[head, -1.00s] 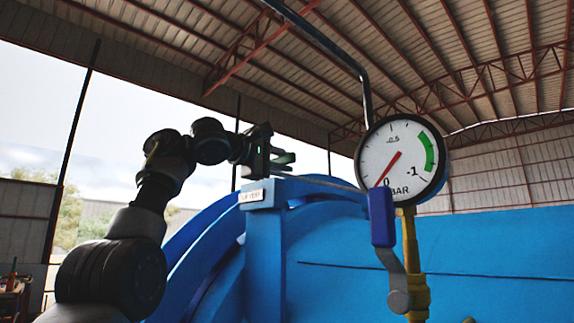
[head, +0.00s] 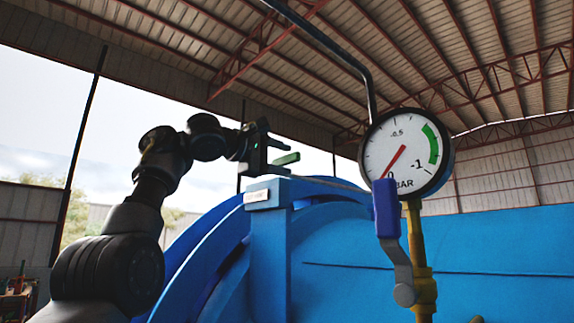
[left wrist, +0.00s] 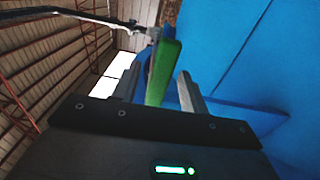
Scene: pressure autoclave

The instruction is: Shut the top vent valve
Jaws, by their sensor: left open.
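In the left wrist view the green lever (left wrist: 163,72) stands between my two fingers, with a visible gap on the right side. My left gripper (head: 280,154) is open around or just beside the lever; the head view does not settle which. The left gripper (left wrist: 160,70) also shows its spread fingers from behind. The valve body is mostly hidden behind the gripper and post. My right gripper is not in view.
A vacuum gauge (head: 405,153) stands to the right on a yellow pipe (head: 417,250), with a blue-handled valve lever (head: 386,207) hanging in front. The large blue vessel (head: 480,260) fills the lower right.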

